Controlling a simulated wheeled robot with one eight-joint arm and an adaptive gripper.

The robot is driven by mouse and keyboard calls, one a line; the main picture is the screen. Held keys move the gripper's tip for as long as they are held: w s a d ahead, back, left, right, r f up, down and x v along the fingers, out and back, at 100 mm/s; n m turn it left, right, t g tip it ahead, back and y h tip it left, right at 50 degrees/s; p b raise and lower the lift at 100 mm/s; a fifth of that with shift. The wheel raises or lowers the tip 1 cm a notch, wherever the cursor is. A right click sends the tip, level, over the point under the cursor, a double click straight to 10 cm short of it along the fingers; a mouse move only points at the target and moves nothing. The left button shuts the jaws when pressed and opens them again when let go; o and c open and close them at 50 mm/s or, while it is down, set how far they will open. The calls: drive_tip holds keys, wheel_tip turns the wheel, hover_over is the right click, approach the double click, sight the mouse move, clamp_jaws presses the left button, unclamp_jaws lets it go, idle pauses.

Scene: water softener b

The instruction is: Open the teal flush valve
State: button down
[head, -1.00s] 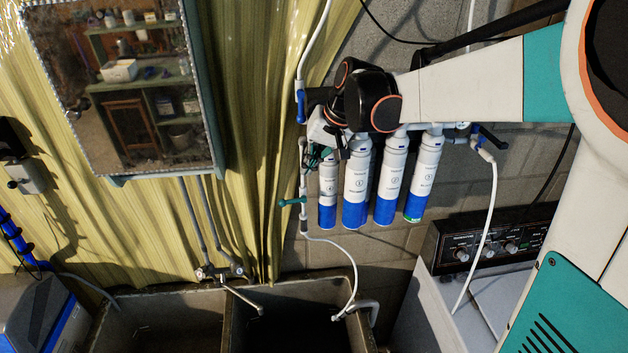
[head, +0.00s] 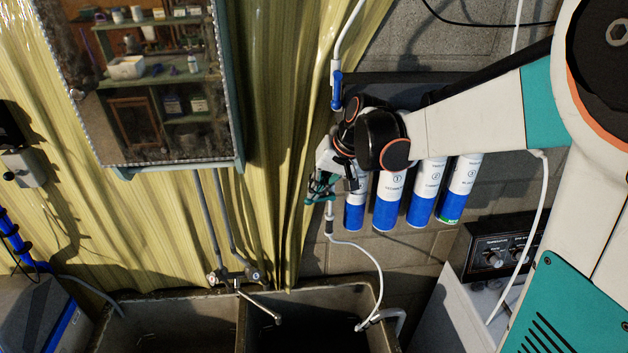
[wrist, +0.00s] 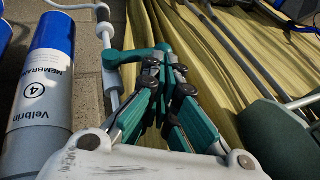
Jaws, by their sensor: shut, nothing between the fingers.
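The teal flush valve (wrist: 125,57) sits on a thin white pipe left of the filter cartridges. Its lever sticks out sideways from the pipe, toward my fingertips in the wrist view. In the head view the valve (head: 312,200) is partly hidden by my gripper (head: 321,184), whose fingers are also teal. In the wrist view my gripper (wrist: 170,62) is shut and empty, with its fingertips right at the free end of the lever. I cannot tell whether they touch it.
Blue-and-white filter cartridges (head: 389,200) hang right beside my gripper, the membrane cartridge (wrist: 40,85) nearest. A yellow curtain (head: 285,180) hangs behind and left. Below are a sink (head: 180,305) and a faucet (head: 262,305). A blue-handled valve (head: 336,88) is above.

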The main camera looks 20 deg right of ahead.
sight(309, 201)
drive_tip(key=shift+a+f, duration=0.15)
drive_tip(key=shift+f, duration=0.15)
idle(0.4)
drive_tip(key=shift+a+f+h, duration=0.15)
drive_tip(key=shift+f+h, duration=0.05)
drive_tip(key=shift+h, duration=0.4)
drive_tip(key=shift+w+a+f+g+h+b, duration=0.1)
drive_tip(key=shift+a+f+g+h+b, duration=0.15)
drive_tip(key=shift+h+b, duration=0.3)
drive_tip(key=h, duration=0.1)
drive_tip(key=f+h+b, duration=0.1)
drive_tip(key=f+n+h+b, duration=0.1)
drive_tip(key=shift+a+g+h, duration=0.25)
drive_tip(key=shift+g, duration=0.1)
drive_tip(key=h+b, duration=0.1)
drive_tip(key=f+h+b, duration=0.1)
drive_tip(key=h, duration=0.1)
drive_tip(key=shift+f+n+g+b, duration=0.25)
drive_tip(key=shift+n+g+b, duration=0.05)
drive_tip(key=shift+b, duration=0.1)
drive_tip(key=shift+d+f+b, duration=0.3)
drive_tip(key=shift+f+b, duration=0.15)
drive_tip(key=shift+b, duration=0.15)
drive_tip(key=shift+f, duration=0.1)
